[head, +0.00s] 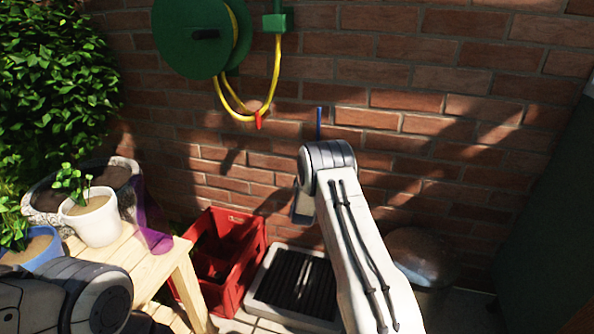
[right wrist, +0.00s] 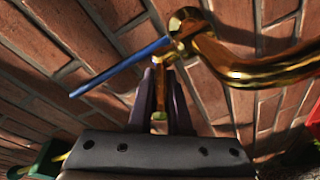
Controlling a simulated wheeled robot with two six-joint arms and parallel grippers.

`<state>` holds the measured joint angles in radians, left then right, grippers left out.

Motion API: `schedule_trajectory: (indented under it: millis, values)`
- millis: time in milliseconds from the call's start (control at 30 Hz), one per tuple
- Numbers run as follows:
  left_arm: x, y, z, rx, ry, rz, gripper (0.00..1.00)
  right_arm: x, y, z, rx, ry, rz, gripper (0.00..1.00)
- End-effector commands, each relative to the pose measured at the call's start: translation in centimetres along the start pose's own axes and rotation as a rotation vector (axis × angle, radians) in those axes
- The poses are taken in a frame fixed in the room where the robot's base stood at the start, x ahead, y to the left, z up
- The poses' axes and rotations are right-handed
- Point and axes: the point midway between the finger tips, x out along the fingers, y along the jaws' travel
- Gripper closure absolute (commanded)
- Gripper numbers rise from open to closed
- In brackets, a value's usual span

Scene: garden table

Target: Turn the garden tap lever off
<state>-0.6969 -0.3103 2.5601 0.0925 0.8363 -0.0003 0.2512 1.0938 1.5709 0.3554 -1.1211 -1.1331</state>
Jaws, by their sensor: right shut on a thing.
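The tap's blue lever (head: 319,122) stands out above my right wrist in the head view, in front of the brick wall. In the right wrist view the lever (right wrist: 122,68) runs from the brass tap body (right wrist: 245,65) down to the left. My right gripper (right wrist: 160,80) is at the tap, its dark fingers shut on a narrow brass part below the lever's base. The blue lever passes just beyond the fingertips. In the head view my right arm hides the tap body and gripper. Part of my left arm shows at lower left; its gripper is out of view.
A green hose reel (head: 190,38) with yellow hose hangs on the wall. Below are a red crate (head: 238,292), a black-slatted grate (head: 292,285) and a wooden table (head: 158,262) with a white pot (head: 93,217). A dark rounded object (head: 418,255) stands right of my arm.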

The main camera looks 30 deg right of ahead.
Motion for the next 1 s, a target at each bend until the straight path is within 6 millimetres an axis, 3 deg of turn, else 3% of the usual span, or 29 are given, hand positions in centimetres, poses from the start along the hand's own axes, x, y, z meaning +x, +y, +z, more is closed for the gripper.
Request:
schedule_trajectory:
  millis: [133,167,233,667,767,1000]
  values:
    - [0.0,0.0,0.0,0.000,0.000,0.000,0.35,0.1,0.3,0.7,0.003,-0.014,0.008,1.00]
    - [0.0,0.0,0.0,0.000,0.000,0.000,0.35,0.1,0.3,0.7,0.003,-0.015,0.008,0.80]
    - [0.0,0.0,0.0,0.000,0.000,0.000,0.35,0.1,0.3,0.8,0.003,-0.015,0.008,0.54]
    - [-0.2,0.0,0.0,0.000,0.000,0.000,0.35,-0.3,0.0,0.2,0.001,-0.007,0.001,0.54]
    - [-0.7,0.1,0.0,0.000,0.000,0.000,0.35,-1.4,0.1,0.1,0.001,-0.007,-0.001,0.54]
    - [-2.5,0.2,-0.1,0.000,0.000,0.000,0.35,-6.2,0.2,0.1,-0.001,-0.010,-0.004,0.54]
